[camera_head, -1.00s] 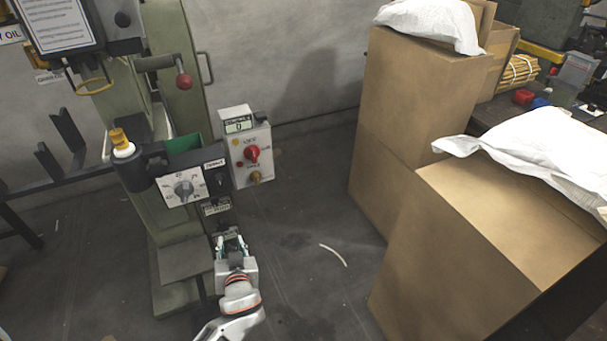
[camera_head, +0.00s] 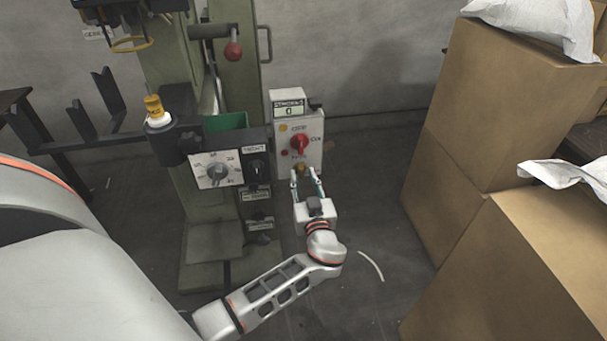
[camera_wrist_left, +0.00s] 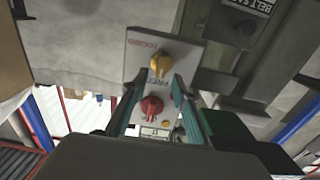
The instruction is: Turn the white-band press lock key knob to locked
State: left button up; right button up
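The press control box (camera_head: 297,130) has a grey-white face with a red knob (camera_head: 300,145) and, below it, a small yellow lock key knob (camera_head: 302,169). In the left wrist view the picture is inverted: the yellow knob (camera_wrist_left: 160,64) lies above the red knob (camera_wrist_left: 151,107), with red lettering that seems to read LOCKED (camera_wrist_left: 142,43) beyond it. Which way the yellow knob points is hard to tell. My left gripper (camera_head: 306,176) is open, its two fingers spread at the lower part of the box, around the yellow knob's line; contact is not clear. My right gripper is out of view.
The green press column (camera_head: 170,60) bears a dial panel (camera_head: 216,169) left of the box and a yellow lamp with a white band (camera_head: 158,120). Cardboard boxes (camera_head: 465,150) stand at the right. Bare floor (camera_head: 375,180) lies between.

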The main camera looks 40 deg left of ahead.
pick_arm(q)
jog(key=shift+x, duration=0.9)
grip_shut()
jog(key=shift+f, duration=0.1)
